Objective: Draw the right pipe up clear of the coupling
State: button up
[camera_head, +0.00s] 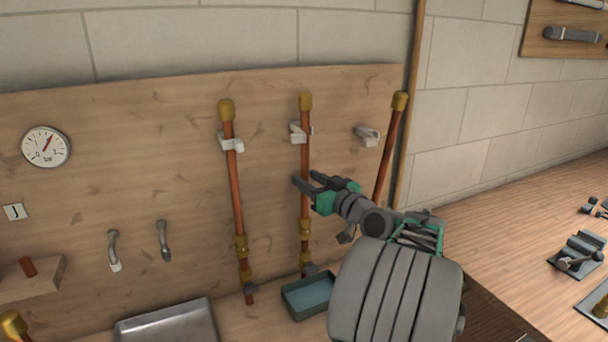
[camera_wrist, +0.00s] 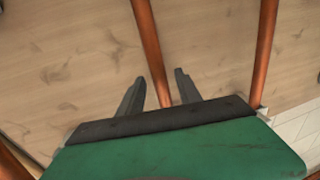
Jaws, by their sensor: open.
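The right pipe (camera_head: 390,145) is copper with a brass cap (camera_head: 399,100). It leans, its top to the right, apart from the white clip (camera_head: 367,135) at its left. My arm hides its lower part and its coupling. My gripper (camera_head: 305,179) is open, left of this pipe and at the middle pipe (camera_head: 305,155). In the wrist view, a copper pipe (camera_wrist: 148,40) runs down into the gap between the open fingers (camera_wrist: 158,85); I cannot tell how deep it sits. Another copper pipe (camera_wrist: 264,50) stands to the right, outside the fingers.
The left pipe (camera_head: 235,185) stands in its clip (camera_head: 231,144), with brass fittings below. A teal tray (camera_head: 309,296) lies at the foot of the board, beside a metal sink (camera_head: 167,325). A gauge (camera_head: 46,147) hangs at left. Tools lie on the bench (camera_head: 500,237) at right.

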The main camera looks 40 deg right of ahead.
jog(key=shift+w, duration=0.95)
grip_shut()
dwell(0.6)
